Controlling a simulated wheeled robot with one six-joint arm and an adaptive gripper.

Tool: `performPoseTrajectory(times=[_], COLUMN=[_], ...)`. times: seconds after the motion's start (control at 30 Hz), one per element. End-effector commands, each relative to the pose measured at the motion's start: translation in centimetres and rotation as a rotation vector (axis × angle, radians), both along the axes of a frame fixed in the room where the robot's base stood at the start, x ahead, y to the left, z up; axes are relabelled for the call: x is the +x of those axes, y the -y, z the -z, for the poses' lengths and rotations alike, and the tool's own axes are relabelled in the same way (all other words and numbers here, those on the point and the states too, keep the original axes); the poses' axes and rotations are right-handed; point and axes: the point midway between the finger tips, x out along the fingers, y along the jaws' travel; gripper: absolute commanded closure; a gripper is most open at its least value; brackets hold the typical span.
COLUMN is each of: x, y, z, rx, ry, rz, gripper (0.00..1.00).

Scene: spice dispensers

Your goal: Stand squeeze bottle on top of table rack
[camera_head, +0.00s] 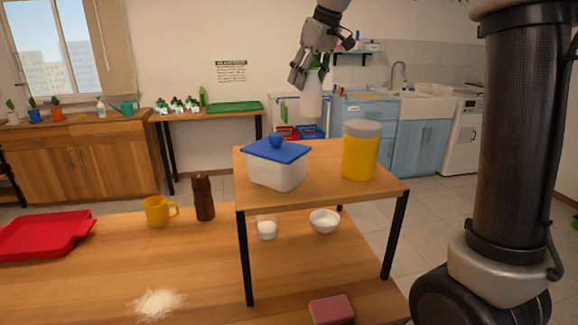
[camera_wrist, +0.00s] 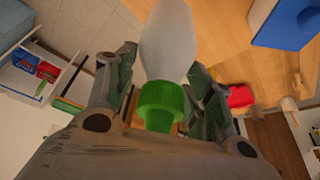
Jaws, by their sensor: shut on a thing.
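The squeeze bottle (camera_head: 311,98) has a whitish body and a green cap, and my gripper (camera_head: 313,66) is shut on it near the cap. The bottle hangs upright in the air with its cap up, above the far edge of the table rack. In the wrist view the bottle (camera_wrist: 168,45) sits between the fingers of my gripper (camera_wrist: 162,95). The table rack (camera_head: 318,196) is a small wooden-topped stand with black legs on the table (camera_head: 110,255). The bottle's base is apart from the rack top.
On the rack top stand a white box with a blue lid (camera_head: 277,165) and a yellow jar with a grey lid (camera_head: 360,152). Bare wood lies between and behind them. Below are a small glass (camera_head: 267,229) and a white bowl (camera_head: 325,221). A brown bottle (camera_head: 204,199) and yellow mug (camera_head: 157,211) stand left.

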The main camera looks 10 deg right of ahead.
Motion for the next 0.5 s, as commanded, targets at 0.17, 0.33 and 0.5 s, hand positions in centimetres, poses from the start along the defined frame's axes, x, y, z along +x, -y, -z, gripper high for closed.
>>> performPoseTrajectory(times=[0.17, 0.33, 0.5], x=[0.0, -0.1, 0.0], y=[0.0, 0.0, 0.0], z=[0.9, 4.2, 6.2], rx=[0.0, 0.0, 0.0], ry=[-0.002, -0.003, 0.0], rz=[0.0, 0.001, 0.001], gripper=[0.78, 0.78, 0.78])
